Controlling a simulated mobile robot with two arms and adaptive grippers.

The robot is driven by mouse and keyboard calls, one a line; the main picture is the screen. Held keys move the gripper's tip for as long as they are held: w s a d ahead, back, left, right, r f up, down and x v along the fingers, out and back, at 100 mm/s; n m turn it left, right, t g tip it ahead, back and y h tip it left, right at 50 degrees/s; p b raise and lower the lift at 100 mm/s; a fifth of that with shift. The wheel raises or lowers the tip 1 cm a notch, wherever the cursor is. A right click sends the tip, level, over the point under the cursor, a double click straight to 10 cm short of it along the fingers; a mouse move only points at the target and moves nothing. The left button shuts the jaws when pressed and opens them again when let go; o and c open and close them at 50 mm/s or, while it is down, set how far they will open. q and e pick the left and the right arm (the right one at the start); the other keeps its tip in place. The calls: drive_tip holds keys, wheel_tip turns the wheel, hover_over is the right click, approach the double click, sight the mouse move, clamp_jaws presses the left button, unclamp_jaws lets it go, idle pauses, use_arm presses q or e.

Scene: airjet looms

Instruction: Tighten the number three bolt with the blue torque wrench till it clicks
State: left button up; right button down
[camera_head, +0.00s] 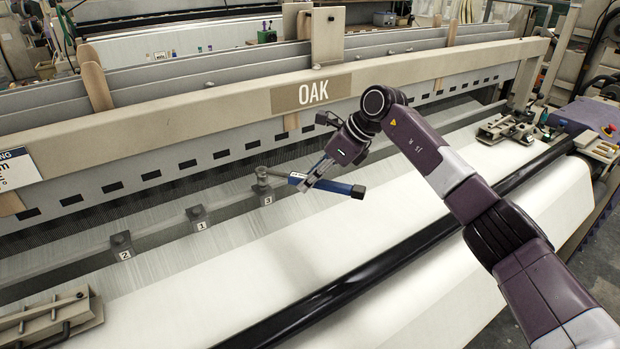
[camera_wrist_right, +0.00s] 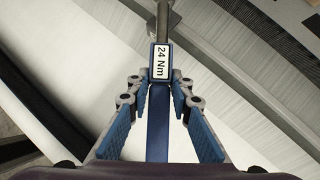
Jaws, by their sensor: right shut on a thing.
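The blue torque wrench (camera_head: 340,188) lies nearly level over the cloth, its grey shaft running left to its head. The head (camera_head: 262,174) is at the number three bolt, above the label "3" (camera_head: 267,199); it hides the bolt, so I cannot tell how fully it is seated. My right gripper (camera_head: 313,176) is shut on the wrench handle. In the right wrist view, the blue handle (camera_wrist_right: 158,130) with its "24 Nm" label (camera_wrist_right: 161,62) runs between the fingers (camera_wrist_right: 160,90). My left gripper is not in view.
Bolts labelled "1" (camera_head: 199,215) and "2" (camera_head: 121,242) stand on the same rail to the left. The loom beam marked OAK (camera_head: 220,112) runs behind and above the wrench. A black roller (camera_head: 400,250) crosses the white cloth in front. Metal brackets (camera_head: 50,318) stand at the lower left.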

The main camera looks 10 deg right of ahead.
drive_tip(key=shift+f+b, duration=0.55)
drive_tip(key=shift+f, duration=0.35)
drive_tip(key=shift+s+a, duration=0.1)
drive_tip(key=shift+s, duration=0.05)
drive_tip(key=s+a+m+t+h+b, duration=0.2)
drive_tip(key=s+a+m+h, duration=0.1)
drive_tip(key=s+a+m, duration=0.1)
drive_tip(key=a+m, duration=0.1)
drive_tip(key=m, duration=0.1)
drive_tip(key=shift+s+a+m+t+b, duration=0.15)
drive_tip(key=shift+s+m+t+b, duration=0.2)
drive_tip(key=shift+m+t+b, duration=0.05)
idle(1.3)
drive_tip(key=shift+f, duration=0.1)
drive_tip(key=shift+w+d+n, duration=0.15)
drive_tip(key=shift+d+n, duration=0.15)
